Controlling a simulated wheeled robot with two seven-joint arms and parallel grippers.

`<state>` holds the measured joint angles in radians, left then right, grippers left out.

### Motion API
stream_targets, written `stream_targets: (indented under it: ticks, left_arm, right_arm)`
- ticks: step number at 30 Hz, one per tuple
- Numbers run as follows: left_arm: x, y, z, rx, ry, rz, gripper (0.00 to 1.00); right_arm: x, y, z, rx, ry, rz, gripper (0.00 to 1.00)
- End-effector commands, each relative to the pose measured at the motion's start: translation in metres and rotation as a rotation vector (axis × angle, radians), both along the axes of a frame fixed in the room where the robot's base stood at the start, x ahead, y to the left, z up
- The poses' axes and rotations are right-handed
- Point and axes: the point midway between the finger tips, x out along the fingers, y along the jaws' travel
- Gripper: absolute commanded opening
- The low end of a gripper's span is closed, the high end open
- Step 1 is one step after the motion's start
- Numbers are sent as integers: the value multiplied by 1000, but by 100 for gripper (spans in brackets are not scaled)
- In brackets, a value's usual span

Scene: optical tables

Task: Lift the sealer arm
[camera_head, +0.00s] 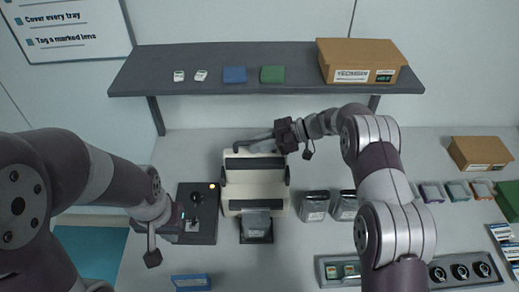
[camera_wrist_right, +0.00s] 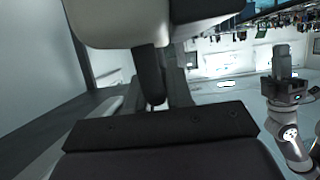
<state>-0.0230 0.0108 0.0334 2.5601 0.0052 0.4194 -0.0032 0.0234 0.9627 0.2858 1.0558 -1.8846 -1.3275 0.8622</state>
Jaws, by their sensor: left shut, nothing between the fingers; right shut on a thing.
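The sealer (camera_head: 240,191) is a white machine with dark strips in the middle of the table in the head view. Its arm (camera_head: 256,164) appears raised at the back, with a dark strip across it. My right gripper (camera_head: 255,143) reaches in from the right and is shut at the top of the arm, apparently on its dark handle, which it partly hides. In the right wrist view a dark handle (camera_wrist_right: 150,75) stands below a white block. My left gripper (camera_head: 190,225) is shut and empty, low over the dark control panel left of the sealer.
A grey pouch (camera_head: 256,221) lies at the sealer's front. Two more pouches (camera_head: 315,206) stand to its right. The dark panel (camera_head: 205,228) has an orange light. A shelf (camera_head: 215,68) with a cardboard box (camera_head: 360,55) hangs behind. A blue box (camera_head: 190,282) lies at the front.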

Motion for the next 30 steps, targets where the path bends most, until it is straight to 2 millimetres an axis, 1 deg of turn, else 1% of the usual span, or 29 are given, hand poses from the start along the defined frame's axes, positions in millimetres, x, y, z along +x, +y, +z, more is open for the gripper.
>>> stream_targets:
  ticks: [1,7,23,24,26,30]
  left_arm:
    - [0,0,-3,0,0,0,0]
    - [0,0,-7,0,0,0,0]
    - [0,0,-8,0,0,0,0]
    - [0,0,-8,0,0,0,0]
    - [0,0,-8,0,0,0,0]
    - [0,0,-8,0,0,0,0]
  right_arm:
    - [3,0,-2,0,-3,0,0]
    - [11,0,-1,0,-4,-1,0]
    - [15,0,2,1,-7,-3,0]
    - [15,0,2,1,-7,-4,23]
    - [15,0,2,1,-8,-3,41]
    - [15,0,1,1,-5,-2,41]
